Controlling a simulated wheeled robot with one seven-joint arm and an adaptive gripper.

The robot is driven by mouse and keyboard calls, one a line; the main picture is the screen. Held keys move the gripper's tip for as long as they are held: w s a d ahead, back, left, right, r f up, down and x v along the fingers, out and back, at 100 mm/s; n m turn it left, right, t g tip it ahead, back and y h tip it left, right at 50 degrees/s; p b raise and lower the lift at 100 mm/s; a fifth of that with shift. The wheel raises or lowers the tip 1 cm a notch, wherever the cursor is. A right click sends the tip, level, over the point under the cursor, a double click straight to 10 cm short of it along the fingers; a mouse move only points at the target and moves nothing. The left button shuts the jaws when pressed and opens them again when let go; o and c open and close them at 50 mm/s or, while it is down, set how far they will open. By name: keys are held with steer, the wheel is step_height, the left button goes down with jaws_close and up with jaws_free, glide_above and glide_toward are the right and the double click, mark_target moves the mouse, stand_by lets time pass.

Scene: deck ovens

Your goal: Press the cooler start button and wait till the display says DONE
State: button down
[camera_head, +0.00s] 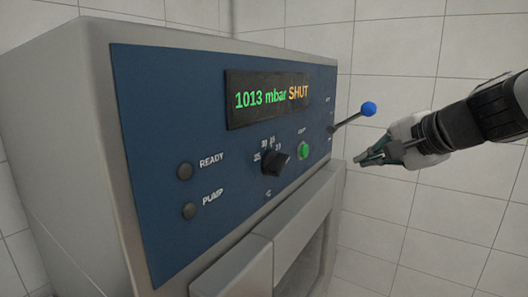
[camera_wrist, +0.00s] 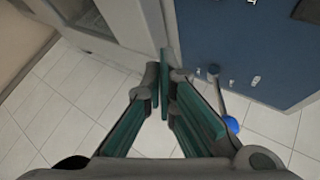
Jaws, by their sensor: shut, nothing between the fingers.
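The cooler (camera_head: 75,120) is a grey cabinet with a blue front panel (camera_head: 150,110). Its display (camera_head: 268,97) reads "1013 mbar SHUT" in green and orange. A green button (camera_head: 304,150) sits right of a black knob (camera_head: 276,161) on the panel; its small label is hard to read. A lever with a blue ball (camera_head: 369,108) sticks out at the panel's right edge, and the ball also shows in the wrist view (camera_wrist: 231,124). My gripper (camera_head: 359,160) is shut and empty, to the right of the green button and below the lever ball, apart from the panel.
Two dark lamps, READY (camera_head: 185,171) and PUMP (camera_head: 189,211), are on the panel's left. Below the panel is a grey door (camera_head: 300,210) with a protruding front. White tiled wall (camera_head: 395,50) stands behind; the space right of the cabinet is free apart from my arm.

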mark_target(304, 151)
steer(key=shift+w+a, duration=0.1)
steer(key=shift+a, duration=0.05)
steer(key=w+a+p, duration=0.1)
steer(key=w+a, duration=0.4)
steer(key=a, duration=0.2)
stand_by(0.3)
steer(key=shift+a, duration=0.1)
stand_by(1.3)
steer(key=shift+w+a, duration=0.2)
steer(key=shift+w, duration=0.05)
steer(key=shift+w+a, duration=0.3)
steer(key=shift+a, duration=0.15)
stand_by(1.2)
steer(key=shift+s+d, duration=0.6)
steer(key=shift+d, duration=0.15)
